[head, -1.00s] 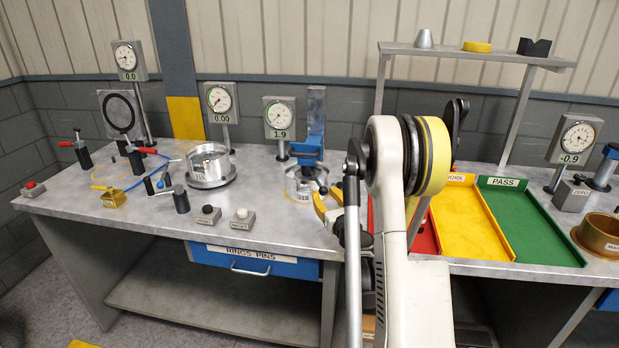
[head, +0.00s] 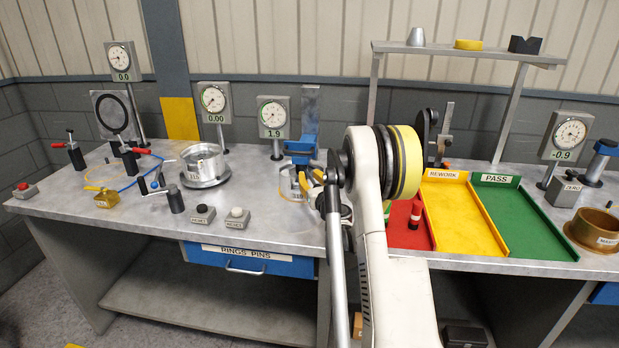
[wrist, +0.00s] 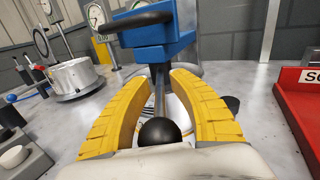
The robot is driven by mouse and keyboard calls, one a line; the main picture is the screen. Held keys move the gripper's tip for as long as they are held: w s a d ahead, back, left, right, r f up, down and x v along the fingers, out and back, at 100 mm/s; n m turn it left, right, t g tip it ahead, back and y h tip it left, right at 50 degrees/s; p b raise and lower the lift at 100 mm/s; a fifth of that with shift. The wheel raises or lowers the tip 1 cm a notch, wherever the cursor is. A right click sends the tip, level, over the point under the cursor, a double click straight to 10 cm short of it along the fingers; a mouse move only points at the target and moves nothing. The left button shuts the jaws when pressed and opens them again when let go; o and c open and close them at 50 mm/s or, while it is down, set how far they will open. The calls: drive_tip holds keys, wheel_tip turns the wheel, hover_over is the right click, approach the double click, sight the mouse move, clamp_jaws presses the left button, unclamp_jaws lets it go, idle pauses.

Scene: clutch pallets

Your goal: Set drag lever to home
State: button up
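A lever with a round black ball knob (wrist: 158,131) and a thin metal rod (wrist: 160,92) runs up to a blue block fixture (wrist: 155,42) in the wrist view. I cannot read any lever label. The same blue fixture (head: 300,148) stands on the bench left of my arm in the head view. My gripper (wrist: 161,78) has its two yellow fingers apart, one on each side of the knob and rod. The knob sits between the fingers near the palm. Visible gaps separate the knob from both fingers; contact at the rod is unclear. My arm hides part of the gripper in the head view.
A silver cup on a round base (head: 203,163), a gauge reading 1.9 (head: 272,117) and button boxes (head: 237,217) stand left of the fixture. Right of my arm are a red tray with a bottle (head: 416,212), a yellow REWORK tray (head: 460,211) and a green PASS tray (head: 520,218).

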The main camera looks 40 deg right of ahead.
clamp_jaws()
drive_tip(key=shift+w+a+m+h, duration=0.15)
drive_tip(key=shift+a+m+h, duration=0.15)
drive_tip(key=shift+m+h, duration=0.1)
drive_tip(key=shift+w+a+m+g+h+b, duration=0.25)
drive_tip(key=shift+w+a+m+g+h, duration=0.25)
drive_tip(key=shift+m+g+h, duration=0.45)
drive_tip(key=shift+w+a+m+g+h+b, duration=0.35)
drive_tip(key=shift+a+m+g+h, duration=0.35)
drive_tip(key=shift+h, duration=0.4)
drive_tip(key=shift+w+a+m+g+h+b, duration=0.2)
drive_tip(key=shift+w+a+m+g+h, duration=0.25)
drive_tip(key=shift+m+g+h, duration=0.5)
drive_tip(key=shift+o, duration=1.8)
unclamp_jaws()
drive_tip(key=shift+w+a, duration=0.1)
